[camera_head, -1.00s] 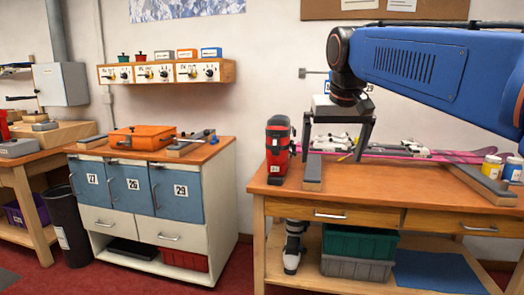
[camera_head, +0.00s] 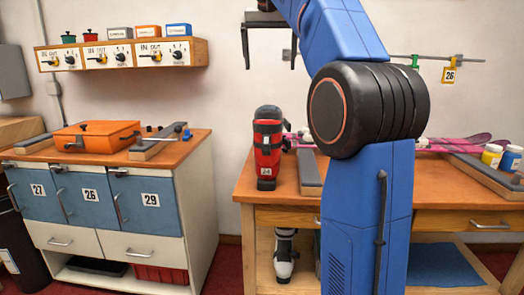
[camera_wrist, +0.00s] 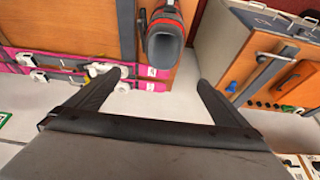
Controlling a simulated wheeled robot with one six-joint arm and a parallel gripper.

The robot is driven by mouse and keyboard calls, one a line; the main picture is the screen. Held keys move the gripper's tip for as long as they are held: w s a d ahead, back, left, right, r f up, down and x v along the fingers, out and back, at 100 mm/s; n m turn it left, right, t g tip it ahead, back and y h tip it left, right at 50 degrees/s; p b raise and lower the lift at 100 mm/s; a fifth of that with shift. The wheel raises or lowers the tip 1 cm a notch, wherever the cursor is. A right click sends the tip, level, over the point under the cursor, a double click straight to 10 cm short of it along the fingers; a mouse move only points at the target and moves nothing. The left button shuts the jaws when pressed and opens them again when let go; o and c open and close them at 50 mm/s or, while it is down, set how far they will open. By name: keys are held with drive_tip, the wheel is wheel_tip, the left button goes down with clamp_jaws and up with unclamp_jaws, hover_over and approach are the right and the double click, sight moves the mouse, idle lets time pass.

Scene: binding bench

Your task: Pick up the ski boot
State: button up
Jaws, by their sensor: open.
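A red and black ski boot (camera_head: 267,148) stands upright at the left end of the wooden bench (camera_head: 260,197). In the wrist view the boot (camera_wrist: 165,42) shows from above, its open cuff beyond the fingertips and roughly midway between them. My gripper (camera_head: 268,62) is raised well above the boot in the head view, its fingers pointing down, open and empty. It also shows open in the wrist view (camera_wrist: 160,82). The fingers do not touch the boot. A second boot (camera_head: 285,255), grey and black, stands on the shelf under the bench.
A grey rail (camera_head: 309,172) lies just right of the red boot. Pink skis (camera_head: 465,142) lie along the back of the bench, with jars (camera_head: 491,156) at the right. A cabinet with an orange case (camera_head: 95,135) stands left, across a gap.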

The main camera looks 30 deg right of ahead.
drive_tip(key=x, duration=1.6)
drive_tip(key=shift+w+a+f, duration=0.2)
drive_tip(key=shift+a+f, duration=0.05)
drive_tip(key=shift+f, duration=0.1)
drive_tip(key=shift+c, duration=0.3)
drive_tip(key=shift+r, duration=0.1)
drive_tip(key=c, duration=2.1)
